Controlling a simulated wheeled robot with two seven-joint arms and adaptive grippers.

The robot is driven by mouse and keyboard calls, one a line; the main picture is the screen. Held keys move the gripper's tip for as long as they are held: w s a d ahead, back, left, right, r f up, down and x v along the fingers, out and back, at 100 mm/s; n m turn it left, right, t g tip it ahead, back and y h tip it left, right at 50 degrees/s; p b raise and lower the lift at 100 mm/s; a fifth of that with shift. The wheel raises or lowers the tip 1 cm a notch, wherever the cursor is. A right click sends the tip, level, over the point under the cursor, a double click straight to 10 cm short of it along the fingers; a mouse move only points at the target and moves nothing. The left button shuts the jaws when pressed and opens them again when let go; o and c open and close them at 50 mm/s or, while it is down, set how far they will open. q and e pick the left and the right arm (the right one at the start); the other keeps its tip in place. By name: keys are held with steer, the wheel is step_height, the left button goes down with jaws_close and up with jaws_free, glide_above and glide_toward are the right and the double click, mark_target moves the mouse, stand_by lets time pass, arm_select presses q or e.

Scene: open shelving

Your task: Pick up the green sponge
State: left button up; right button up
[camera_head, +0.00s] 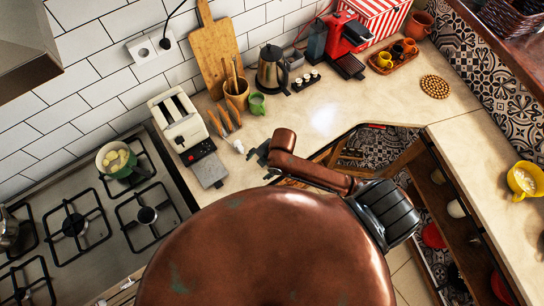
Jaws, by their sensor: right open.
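I cannot make out a green sponge in the head view. My right gripper (257,155) is small and dark at the end of my copper-coloured arm. It is open, near the front edge of the counter (330,115), and I see nothing between its fingers. A flat grey piece (209,171) lies at the counter edge to its left, apart from it. My left gripper is not in view. My large copper-coloured body hides the lower middle of the view.
A stove (90,225) with a green pot (117,160) is left. Open shelving (455,215) is right. The counter's middle is clear.

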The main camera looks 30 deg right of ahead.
steer(key=n, duration=0.2)
steer(key=w+d+n+g, duration=0.1)
steer(key=n, duration=0.2)
steer(key=w+n+h, duration=0.1)
steer(key=n, duration=0.1)
steer(key=shift+w+d+r+n+g, duration=0.25)
steer(key=shift+d+r+n+g, duration=0.05)
steer(key=shift+r, duration=0.05)
steer(key=d+n, duration=0.2)
steer(key=w+d+r+n+h, duration=0.1)
steer(key=d+n, duration=0.1)
steer(key=d+n+g, duration=0.1)
steer(key=d+n, duration=0.1)
steer(key=n, duration=0.1)
steer(key=shift+w+d+r+h, duration=0.25)
steer(key=shift+d+r+h, duration=0.05)
steer(key=shift+d+h, duration=0.1)
steer(key=shift+d+f, duration=0.15)
steer(key=shift+d, duration=0.05)
steer(key=shift+f+p, duration=0.35)
steer(key=shift+f, duration=0.55)
step_height(320, 180, down, 6)
steer(key=shift+s+a+r+p, duration=0.15)
steer(key=shift+r+p, duration=0.05)
steer(key=shift+p, duration=0.4)
steer(key=shift+c, duration=0.4)
steer(key=c, duration=0.9)
